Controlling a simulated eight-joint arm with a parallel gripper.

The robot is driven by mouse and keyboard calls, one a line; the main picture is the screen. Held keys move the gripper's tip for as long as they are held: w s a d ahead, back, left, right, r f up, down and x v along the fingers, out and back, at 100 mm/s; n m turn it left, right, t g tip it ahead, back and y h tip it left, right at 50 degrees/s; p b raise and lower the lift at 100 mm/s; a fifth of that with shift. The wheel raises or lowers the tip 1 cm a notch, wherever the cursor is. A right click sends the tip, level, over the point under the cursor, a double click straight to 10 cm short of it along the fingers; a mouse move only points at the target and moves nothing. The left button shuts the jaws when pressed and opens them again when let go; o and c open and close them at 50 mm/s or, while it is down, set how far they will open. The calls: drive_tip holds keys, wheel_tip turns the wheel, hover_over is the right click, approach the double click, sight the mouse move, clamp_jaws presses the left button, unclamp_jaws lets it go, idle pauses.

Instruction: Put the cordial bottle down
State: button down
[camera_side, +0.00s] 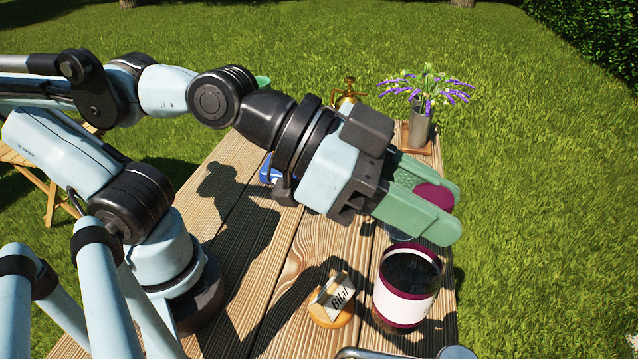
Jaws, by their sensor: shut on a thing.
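The cordial bottle (402,304) shows below my gripper (421,207). It has dark glass and a white label with magenta bands. My gripper's green fingers are shut, with a round magenta cap between them that looks like the bottle's top. The fingers hide the stretch between cap and body. The bottle looks about upright over the near right part of the wooden table (310,240). I cannot tell whether its base touches the wood.
A round orange piece (330,315) with a card (338,292) lies left of the bottle. A vase of purple flowers (421,125) and a brass item (349,93) stand at the far end. A blue thing (266,171) is partly hidden by my arm. The table's right edge is close.

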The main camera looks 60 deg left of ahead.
drive_tip(key=w+a+f+n+t+y, duration=0.1)
drive_tip(key=w+a+f+n+y, duration=0.1)
drive_tip(key=a, duration=0.6)
drive_tip(key=w+a+f+n+t+y, duration=0.2)
drive_tip(key=w+a+f+n+y, duration=0.1)
drive_tip(key=a, duration=0.5)
drive_tip(key=w+a+f+n+t+y, duration=0.1)
drive_tip(key=w+a+n+y, duration=0.3)
drive_tip(key=a, duration=0.4)
drive_tip(key=shift+w+a+f+n+t+y, duration=0.2)
drive_tip(key=shift+w+f+n+t+y, duration=0.25)
drive_tip(key=shift+f+y, duration=0.2)
